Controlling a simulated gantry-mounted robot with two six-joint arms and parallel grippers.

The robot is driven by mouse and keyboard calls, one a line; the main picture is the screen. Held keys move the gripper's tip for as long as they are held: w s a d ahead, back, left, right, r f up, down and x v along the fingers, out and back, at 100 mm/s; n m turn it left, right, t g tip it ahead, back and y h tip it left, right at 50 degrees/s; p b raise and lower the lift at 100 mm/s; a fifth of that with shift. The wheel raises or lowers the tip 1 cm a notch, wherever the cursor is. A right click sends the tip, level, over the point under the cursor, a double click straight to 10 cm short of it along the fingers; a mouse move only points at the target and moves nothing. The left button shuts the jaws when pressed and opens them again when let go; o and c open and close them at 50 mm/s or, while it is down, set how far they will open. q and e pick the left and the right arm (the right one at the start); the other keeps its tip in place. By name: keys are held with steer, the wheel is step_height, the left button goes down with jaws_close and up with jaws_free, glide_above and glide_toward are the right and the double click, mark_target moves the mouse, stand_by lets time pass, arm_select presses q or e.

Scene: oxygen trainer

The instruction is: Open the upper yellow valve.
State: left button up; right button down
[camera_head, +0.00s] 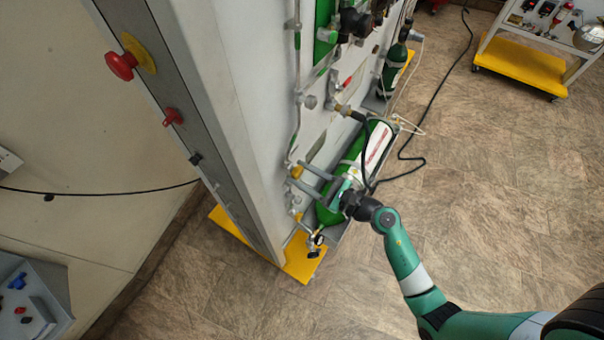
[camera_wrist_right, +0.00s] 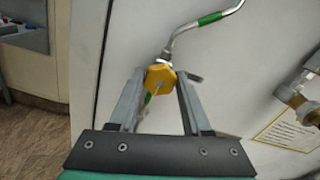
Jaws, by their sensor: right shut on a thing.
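The upper yellow valve (camera_head: 296,172) is a small yellow knob on the side of the white panel. In the right wrist view the yellow knob (camera_wrist_right: 160,78) sits between the two grey fingers, at the end of a bent metal pipe with a green band. My right gripper (camera_head: 302,175) is shut on this knob, reaching in from the right over the green cylinder. In the right wrist view my right gripper (camera_wrist_right: 160,95) spans the knob near its fingertips. A second yellow fitting (camera_head: 297,216) shows lower on the panel. My left gripper is not in view.
A green oxygen cylinder (camera_head: 378,150) lies along the panel (camera_head: 225,90) just under my right gripper. Pipes, hoses and a brass fitting (camera_head: 342,109) are close by. The floor at right is mostly clear, with a black cable.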

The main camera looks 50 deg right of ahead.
steer(key=shift+c, duration=1.8)
jaws_free()
steer(key=shift+s, duration=0.1)
steer(key=s+d, duration=0.1)
steer(key=s, duration=1)
steer(key=shift+s+d, duration=0.2)
steer(key=shift+d, duration=0.15)
